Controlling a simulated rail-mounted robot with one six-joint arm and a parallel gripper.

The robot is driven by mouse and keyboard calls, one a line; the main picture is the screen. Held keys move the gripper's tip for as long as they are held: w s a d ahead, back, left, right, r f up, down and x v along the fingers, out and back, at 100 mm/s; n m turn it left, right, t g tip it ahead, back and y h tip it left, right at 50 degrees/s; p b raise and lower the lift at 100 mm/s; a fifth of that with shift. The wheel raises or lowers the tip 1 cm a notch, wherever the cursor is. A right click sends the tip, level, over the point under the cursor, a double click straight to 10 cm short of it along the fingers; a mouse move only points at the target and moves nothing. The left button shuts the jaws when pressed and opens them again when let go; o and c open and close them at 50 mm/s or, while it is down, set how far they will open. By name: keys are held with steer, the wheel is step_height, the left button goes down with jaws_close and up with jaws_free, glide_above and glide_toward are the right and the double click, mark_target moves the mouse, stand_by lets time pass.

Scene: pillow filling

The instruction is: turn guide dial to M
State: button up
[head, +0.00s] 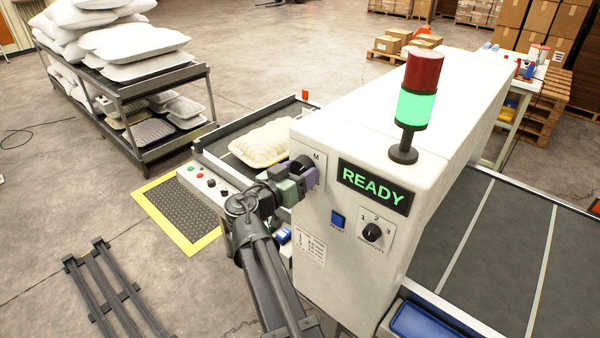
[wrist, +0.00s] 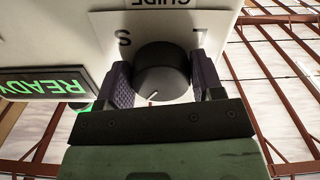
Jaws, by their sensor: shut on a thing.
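The guide dial (wrist: 162,72) is a dark round knob on a white plate (wrist: 103,22) in the wrist view, where the plate is upside down. S stands above left of the knob and L above right. Its short white pointer mark is near the knob's lower edge, slightly left of centre, facing away from S and L. My gripper (wrist: 162,85) has one purple finger on each side of the knob and is shut on it.
A green READY display (head: 375,188), a blue button (head: 338,219) and a numbered knob (head: 373,232) are on the same machine face. A pillow (head: 262,145) lies on the conveyor at left. A rack of pillows (head: 145,112) stands behind.

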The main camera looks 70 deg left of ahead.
steer(key=o, duration=0.9)
steer(key=v, duration=1)
steer(key=shift+s+d, duration=0.2)
steer(key=shift+s, duration=0.15)
